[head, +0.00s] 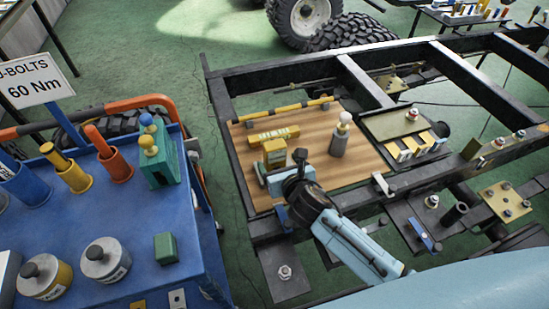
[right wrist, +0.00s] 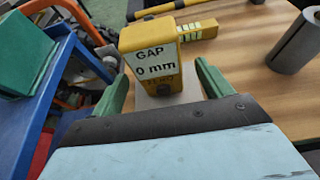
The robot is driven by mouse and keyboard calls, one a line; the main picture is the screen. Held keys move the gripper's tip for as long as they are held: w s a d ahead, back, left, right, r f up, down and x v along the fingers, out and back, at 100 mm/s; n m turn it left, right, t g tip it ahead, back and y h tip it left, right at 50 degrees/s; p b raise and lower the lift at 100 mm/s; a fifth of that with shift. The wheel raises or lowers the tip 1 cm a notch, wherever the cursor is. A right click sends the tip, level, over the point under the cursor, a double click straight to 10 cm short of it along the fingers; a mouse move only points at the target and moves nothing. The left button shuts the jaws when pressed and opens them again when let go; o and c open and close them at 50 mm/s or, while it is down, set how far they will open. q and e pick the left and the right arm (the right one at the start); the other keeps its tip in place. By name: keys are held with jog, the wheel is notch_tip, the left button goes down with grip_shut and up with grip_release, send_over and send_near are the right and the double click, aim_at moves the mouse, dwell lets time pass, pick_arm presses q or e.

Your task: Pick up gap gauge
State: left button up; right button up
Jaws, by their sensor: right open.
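The gap gauge (head: 274,149) is a yellow block on the wooden board. In the right wrist view the gauge (right wrist: 152,62) stands upright, its white label reading "GAP 0 mm", with a pale grey piece at its foot. My right gripper (head: 281,168) is over the board at the near side of the gauge. In the right wrist view its green fingers (right wrist: 163,84) are spread, one on each side of the gauge, with visible gaps. It holds nothing. My left gripper is not in view.
A yellow bar with pale marks (head: 273,134) lies just behind the gauge. A grey cylinder (head: 339,143) stands to its right. A black chassis frame (head: 226,147) surrounds the wooden board (head: 359,163). A blue cart (head: 135,219) with tools and weights stands at left.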

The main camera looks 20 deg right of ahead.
aim_at(277, 162)
jog(key=shift+w+f, duration=0.2)
jog(key=shift+w, duration=0.35)
jog(key=b+x, duration=0.1)
jog(key=x, duration=0.2)
jog(key=shift+w+a+f+b, duration=0.15)
jog(key=shift+w+f+b, duration=0.15)
jog(key=shift+b, duration=0.1)
jog(key=shift+w+f, duration=0.1)
jog(key=shift+w, duration=0.3)
jog(key=c, duration=0.4)
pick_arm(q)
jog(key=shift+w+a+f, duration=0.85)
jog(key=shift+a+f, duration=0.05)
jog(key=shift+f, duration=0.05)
pick_arm(e)
jog(key=c, duration=0.7)
